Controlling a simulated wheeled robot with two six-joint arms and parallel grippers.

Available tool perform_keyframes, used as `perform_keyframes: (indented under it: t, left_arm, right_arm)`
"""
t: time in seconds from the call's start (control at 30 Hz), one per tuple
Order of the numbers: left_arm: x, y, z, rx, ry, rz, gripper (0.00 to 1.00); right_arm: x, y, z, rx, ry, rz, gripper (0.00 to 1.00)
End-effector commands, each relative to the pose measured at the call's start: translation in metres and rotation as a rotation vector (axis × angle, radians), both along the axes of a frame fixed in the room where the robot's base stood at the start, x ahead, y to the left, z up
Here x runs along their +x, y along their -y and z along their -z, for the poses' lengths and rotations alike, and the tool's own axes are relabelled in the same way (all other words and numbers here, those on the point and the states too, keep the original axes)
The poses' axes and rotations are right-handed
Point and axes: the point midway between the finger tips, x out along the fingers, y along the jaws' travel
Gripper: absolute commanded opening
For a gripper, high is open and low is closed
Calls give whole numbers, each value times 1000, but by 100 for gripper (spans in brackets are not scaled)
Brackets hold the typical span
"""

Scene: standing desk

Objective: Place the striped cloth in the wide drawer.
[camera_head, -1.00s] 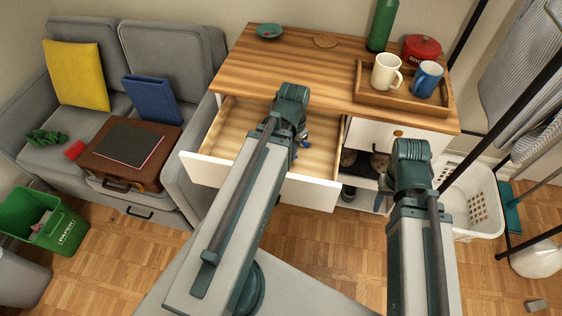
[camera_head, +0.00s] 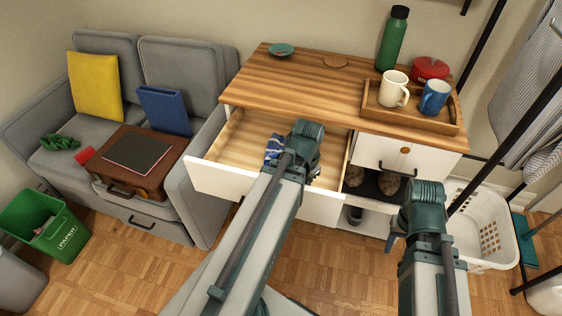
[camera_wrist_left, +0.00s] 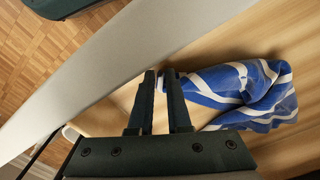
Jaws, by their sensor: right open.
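The striped cloth (camera_head: 272,151), blue with white stripes, lies crumpled inside the open wide drawer (camera_head: 220,180) in the head view. My left forearm hides part of it.
The desk top (camera_head: 290,75) carries a tray (camera_head: 385,113) with two mugs, a red pot (camera_head: 430,69) and a green bottle (camera_head: 392,40). A smaller drawer (camera_head: 378,150) right of the wide one is shut. A white basket (camera_head: 480,225) stands at the right.

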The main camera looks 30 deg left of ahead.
Motion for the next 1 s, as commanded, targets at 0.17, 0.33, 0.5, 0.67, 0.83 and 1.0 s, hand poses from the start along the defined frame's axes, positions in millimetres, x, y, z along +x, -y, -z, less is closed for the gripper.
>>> perform_keyframes:
  t: [0.17,0.33,0.5,0.67,0.83,1.0]
  left_arm:
    - [0,0,0,0,0,0,50]
    - [0,0,0,0,0,0,62]
    - [0,0,0,0,0,0,62]
    - [-2,2,-9,0,0,1,62]
    - [-5,7,-26,0,0,2,62]
    - [-7,10,-32,0,0,0,62]
  right_arm:
    - [0,0,0,0,0,0,50]
    - [0,0,0,0,0,0,50]
    - [0,0,0,0,0,0,50]
    - [0,0,-9,0,0,0,50]
    - [0,0,-26,0,0,0,50]
    - [0,0,-32,0,0,0,50]
